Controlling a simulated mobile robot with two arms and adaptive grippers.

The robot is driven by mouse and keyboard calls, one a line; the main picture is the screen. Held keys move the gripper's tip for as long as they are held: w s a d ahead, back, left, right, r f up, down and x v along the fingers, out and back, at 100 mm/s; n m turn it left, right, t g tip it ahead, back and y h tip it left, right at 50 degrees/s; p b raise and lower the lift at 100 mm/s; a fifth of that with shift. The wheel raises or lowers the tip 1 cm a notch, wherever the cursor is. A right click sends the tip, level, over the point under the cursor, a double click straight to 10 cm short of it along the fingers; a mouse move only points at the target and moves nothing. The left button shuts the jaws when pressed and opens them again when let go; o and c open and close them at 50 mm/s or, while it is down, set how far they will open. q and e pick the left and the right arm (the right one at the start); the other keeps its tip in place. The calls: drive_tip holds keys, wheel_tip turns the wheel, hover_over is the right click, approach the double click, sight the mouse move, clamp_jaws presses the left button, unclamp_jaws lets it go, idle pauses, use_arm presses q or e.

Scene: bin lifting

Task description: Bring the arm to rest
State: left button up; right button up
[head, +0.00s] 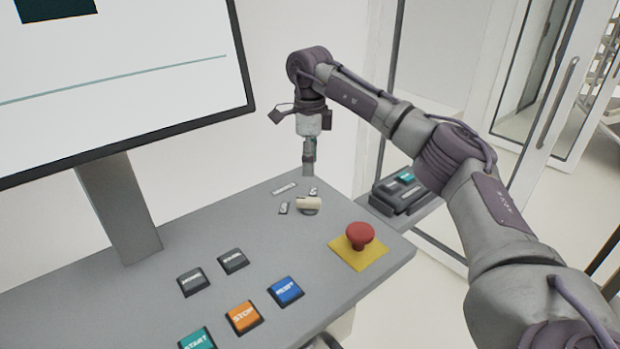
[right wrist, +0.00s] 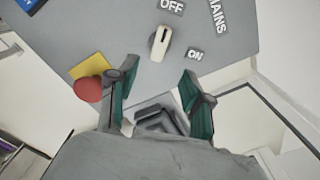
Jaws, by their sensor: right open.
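My right arm (head: 440,150) reaches in from the right in the head view. Its gripper (head: 309,160) points down above the back right part of the grey console (head: 240,225). In the right wrist view the gripper (right wrist: 158,95) is open, with two green-padded fingers apart and nothing between them. A cream rotary switch (head: 308,204) with MAINS, OFF and ON labels is on the console below the gripper. It also shows in the right wrist view (right wrist: 160,43), beyond the fingertips and apart from them. My left gripper is not in view.
A red mushroom button (head: 360,235) on a yellow plate sits near the console's right edge. START (head: 198,340), STOP (head: 243,317) and RESET (head: 286,291) buttons lie in front. A large monitor (head: 120,80) stands left. Glass doors (head: 535,80) are at right.

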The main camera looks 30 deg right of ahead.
drive_tip(key=shift+r, duration=0.85)
